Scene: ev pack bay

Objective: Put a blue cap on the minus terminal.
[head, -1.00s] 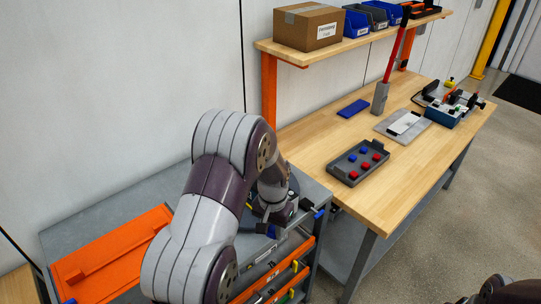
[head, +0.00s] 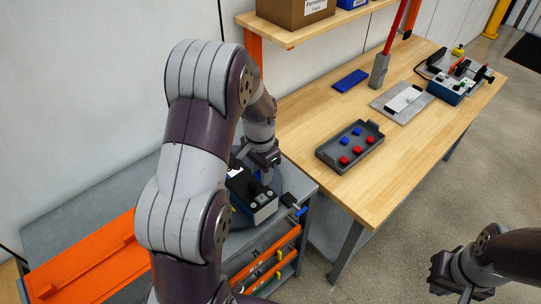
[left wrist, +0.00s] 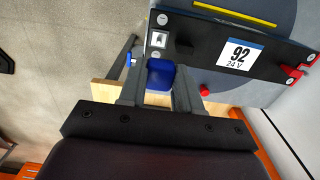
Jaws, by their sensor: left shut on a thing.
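My left gripper (head: 262,168) is over the grey cart, at the far end of a dark battery module (head: 262,206). In the left wrist view its fingers (left wrist: 160,88) are shut on a blue cap (left wrist: 160,74). The module also shows in the left wrist view (left wrist: 205,42), with a "92 24 V" label and a red part (left wrist: 291,73) at its right end. The blue cap is close to the module's near left edge; whether it touches anything is unclear. The minus terminal cannot be made out clearly. My right gripper (head: 446,280) is at the lower right, far from the module; its fingers are unclear.
A grey tray (head: 325,156) with blue and red caps stands on the wooden bench (head: 300,125). A blue-handled part (head: 300,211) sticks out at the cart's edge beside the module. An orange panel (head: 85,262) lies on the cart's left.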

